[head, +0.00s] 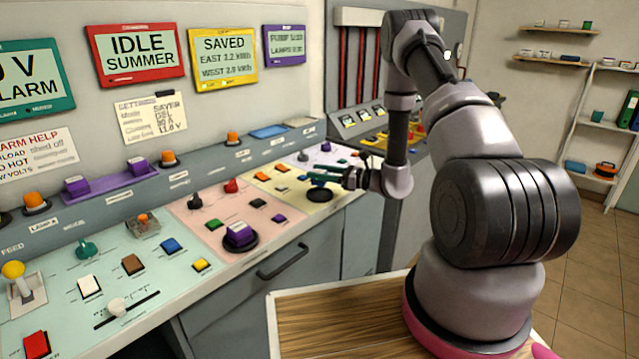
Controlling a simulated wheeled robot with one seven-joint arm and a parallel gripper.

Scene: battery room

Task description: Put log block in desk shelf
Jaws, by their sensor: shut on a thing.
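My gripper (345,178) reaches left over the yellow panel at the far part of the console. Its jaws are shut on a small dark green block (325,173), held just above a round black pad (320,196). The block is small and partly hidden by the fingers, and I cannot read a label on it, so I cannot tell if it is the log block. The raised grey ledge (215,158) along the back of the console carries labels, a purple tray (110,190) with purple blocks, and orange knobs. I cannot tell which part is the desk shelf.
Buttons, levers and a slider crowd the console. A blue tray (268,132) lies on the ledge. Wall shelves (555,60) and a white rack (600,125) stand at right, beside open floor.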

